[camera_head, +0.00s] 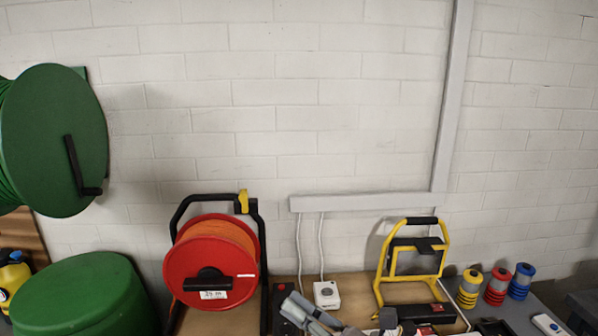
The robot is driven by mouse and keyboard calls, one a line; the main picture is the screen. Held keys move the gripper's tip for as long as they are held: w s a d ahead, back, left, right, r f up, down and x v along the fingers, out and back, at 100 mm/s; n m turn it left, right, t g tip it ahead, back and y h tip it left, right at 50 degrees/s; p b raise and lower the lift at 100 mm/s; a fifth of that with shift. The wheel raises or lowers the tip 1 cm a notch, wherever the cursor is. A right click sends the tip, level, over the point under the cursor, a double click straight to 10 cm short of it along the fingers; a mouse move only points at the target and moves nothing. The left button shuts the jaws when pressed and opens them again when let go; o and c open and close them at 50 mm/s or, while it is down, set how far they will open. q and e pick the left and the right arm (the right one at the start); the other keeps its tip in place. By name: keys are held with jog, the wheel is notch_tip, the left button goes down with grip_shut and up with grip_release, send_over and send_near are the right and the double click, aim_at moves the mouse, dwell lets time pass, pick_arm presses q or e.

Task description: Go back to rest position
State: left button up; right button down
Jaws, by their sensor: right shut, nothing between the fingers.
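My right gripper (296,308), grey, shows at the bottom edge of the head view, pointing up and left. It looks shut and empty, in front of the workbench (352,290). The rest of that arm is mostly cut off by the frame. My left gripper is not in view.
A red cable reel (190,262) stands at the bench's left, beside a green drum (80,290). A white socket box (326,294) and a yellow work lamp (445,250) stand behind my gripper. Coloured ringed cylinders (496,287) stand right. A green hose reel (50,125) hangs upper left.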

jog(key=w+d+f+m+t+h, duration=0.1)
jog(key=d+f+m+t+h, duration=0.2)
jog(key=d+m+h, duration=0.6)
jog(key=w+d+f+m+t+h, duration=0.1)
jog(key=d+f+m+t+h, duration=0.25)
jog(key=m, duration=0.95)
jog(key=s+d+f+m+g+h, duration=0.5)
jog(key=d+f+m, duration=0.15)
jog(key=f, duration=0.25)
jog(key=s+d+f+m+g, duration=0.1)
jog(key=s+f+m+g, duration=0.45)
jog(key=s, duration=0.55)
jog(key=s+d+f+m+g, duration=0.1)
jog(key=s+f+m+g, duration=0.5)
jog(key=s, duration=0.5)
notch_tip(320, 180, down, 26)
jog(key=n, duration=0.2)
jog(key=s+d+f+g, duration=0.1)
jog(key=s+d+f, duration=0.1)
jog(key=s+f, duration=1.5)
jog(key=shift+s+d+f+n, duration=0.15)
jog(key=shift+d+f+n, duration=0.15)
jog(key=shift+d, duration=0.1)
